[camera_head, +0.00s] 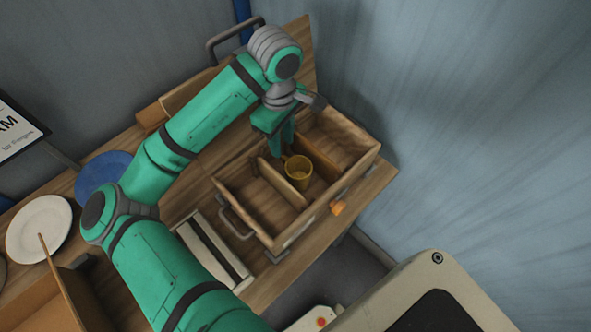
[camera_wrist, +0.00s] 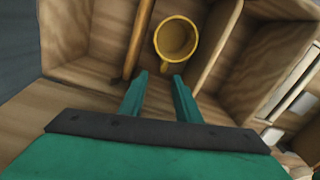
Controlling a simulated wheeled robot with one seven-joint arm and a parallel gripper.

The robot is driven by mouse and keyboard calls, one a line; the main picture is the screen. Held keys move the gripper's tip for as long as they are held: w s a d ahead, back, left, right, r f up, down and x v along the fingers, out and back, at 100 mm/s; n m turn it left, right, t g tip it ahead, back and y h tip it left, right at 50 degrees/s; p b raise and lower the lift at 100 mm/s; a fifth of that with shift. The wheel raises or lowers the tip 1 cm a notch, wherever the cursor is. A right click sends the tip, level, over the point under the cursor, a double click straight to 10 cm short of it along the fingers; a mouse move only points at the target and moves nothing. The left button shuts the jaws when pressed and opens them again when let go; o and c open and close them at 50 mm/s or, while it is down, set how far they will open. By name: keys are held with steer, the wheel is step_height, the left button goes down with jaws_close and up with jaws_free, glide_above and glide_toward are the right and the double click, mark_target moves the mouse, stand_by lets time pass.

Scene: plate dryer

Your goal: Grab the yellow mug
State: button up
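The yellow mug (camera_head: 298,171) stands upright in the middle compartment of a wooden divided box (camera_head: 262,225). In the wrist view the mug (camera_wrist: 176,40) is seen from above, with its handle (camera_wrist: 165,66) pointing toward my gripper. My gripper (camera_wrist: 160,78) is open, its two green fingers apart, with the handle just beyond the fingertips and in line with the gap. I cannot tell whether a finger touches the handle. In the head view my gripper (camera_head: 283,152) points down beside the mug, its fingertips partly hidden.
Wooden dividers (camera_head: 283,184) flank the mug, and the outer compartments look empty. A blue plate (camera_head: 103,172) and a white plate (camera_head: 40,228) are at the left on the wooden table. A white rack-like object (camera_head: 213,250) lies left of the box. A blue-grey wall (camera_head: 470,120) is at the right.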

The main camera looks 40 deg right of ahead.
mark_target(283, 156)
steer(key=shift+w+a+f, duration=0.1)
steer(key=shift+a+f, duration=0.05)
steer(key=shift+f, duration=0.75)
steer(key=f, duration=0.3)
steer(key=shift+s+f, duration=0.2)
steer(key=shift+s, duration=0.05)
steer(key=shift+s+f, duration=0.1)
steer(key=shift+f, duration=0.5)
steer(key=shift+c, duration=0.5)
jaws_close()
